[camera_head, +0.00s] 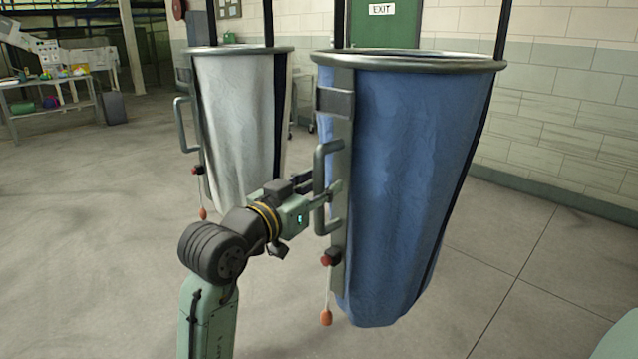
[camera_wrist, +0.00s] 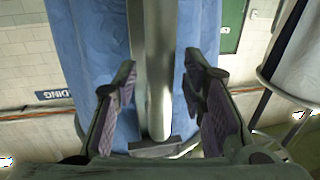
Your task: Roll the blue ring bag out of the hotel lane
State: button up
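The blue ring bag (camera_head: 420,160) hangs from a metal ring (camera_head: 410,62) on dark straps, right of centre in the head view. A grey-green C-shaped handle (camera_head: 321,163) sits on the upright plate along its left side. My gripper (camera_head: 328,190) is at the middle of this handle. In the wrist view the handle bar (camera_wrist: 158,90) runs between the two fingers of my gripper (camera_wrist: 160,98), with a gap showing on both sides, so it is open around the bar. The blue cloth (camera_wrist: 85,50) is behind. Below the handle are a red knob (camera_head: 326,261) and an orange cord pull (camera_head: 326,318).
A white ring bag (camera_head: 235,120) with a similar handle hangs close behind and left; it shows at the right in the wrist view (camera_wrist: 300,55). A green exit door (camera_head: 385,30) and block wall stand behind. A table (camera_head: 50,85) is far left. Floor is clear at front left and right.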

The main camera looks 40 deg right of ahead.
jog(key=shift+c, duration=0.6)
grip_shut()
dwell(0.3)
